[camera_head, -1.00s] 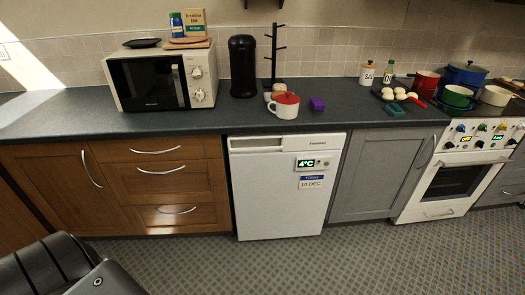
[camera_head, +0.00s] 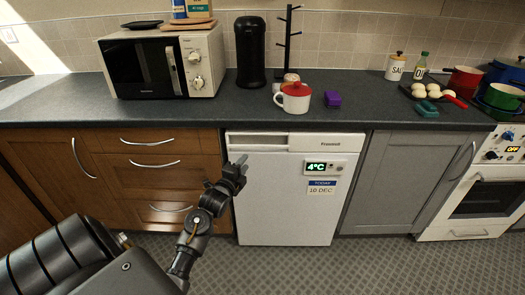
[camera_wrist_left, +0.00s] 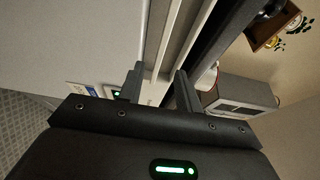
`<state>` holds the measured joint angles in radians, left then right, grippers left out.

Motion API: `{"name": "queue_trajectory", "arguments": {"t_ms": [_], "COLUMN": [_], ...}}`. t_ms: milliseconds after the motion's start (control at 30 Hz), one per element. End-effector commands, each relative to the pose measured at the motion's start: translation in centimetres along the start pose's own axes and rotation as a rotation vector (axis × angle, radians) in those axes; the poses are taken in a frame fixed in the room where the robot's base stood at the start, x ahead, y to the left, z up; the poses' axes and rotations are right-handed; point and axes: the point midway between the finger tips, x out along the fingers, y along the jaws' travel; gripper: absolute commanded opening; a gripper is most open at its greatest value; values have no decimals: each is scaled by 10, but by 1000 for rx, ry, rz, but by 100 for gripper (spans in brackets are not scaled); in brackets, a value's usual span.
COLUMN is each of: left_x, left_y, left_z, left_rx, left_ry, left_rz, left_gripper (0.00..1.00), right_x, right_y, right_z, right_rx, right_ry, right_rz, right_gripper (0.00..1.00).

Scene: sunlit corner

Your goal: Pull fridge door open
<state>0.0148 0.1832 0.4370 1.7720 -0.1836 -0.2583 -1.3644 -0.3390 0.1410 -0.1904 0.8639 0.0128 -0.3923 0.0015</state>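The white fridge (camera_head: 285,205) stands under the counter in the head view, its door shut. A white strip (camera_head: 260,140) runs across its top, and a small display on the door reads 4°C. My left gripper (camera_head: 239,167) is in front of the door's upper left part, below the strip. In the left wrist view, my left gripper (camera_wrist_left: 158,82) has its two fingers apart with nothing held between them. The pale door face (camera_wrist_left: 90,40) fills the left of that view. I cannot tell whether the fingers touch the door. My right gripper is not in view.
The dark counter (camera_head: 210,110) overhangs above the fridge. Wooden drawers (camera_head: 150,175) are on the left, a grey cabinet (camera_head: 395,180) and a white oven (camera_head: 485,195) on the right. Floor in front is clear.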

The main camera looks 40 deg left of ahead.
Motion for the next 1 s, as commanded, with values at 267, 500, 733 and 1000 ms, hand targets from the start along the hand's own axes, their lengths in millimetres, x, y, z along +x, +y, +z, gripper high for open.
{"name": "queue_trajectory", "arguments": {"t_ms": [267,500,733,1000], "left_x": [27,72,102,111], "left_y": [-2,-1,0,0], "left_z": [-9,-8,-7,-7], "left_rx": [-3,-6,-4,-3], "left_ry": [12,10,8,9], "left_rz": [-1,1,2,1], "left_gripper": [35,35,35,35], "right_x": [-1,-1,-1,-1], "right_y": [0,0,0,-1], "right_z": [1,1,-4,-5], "right_rx": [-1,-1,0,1], "right_ry": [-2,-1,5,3], "right_rz": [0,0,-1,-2], "right_gripper": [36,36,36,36]}}
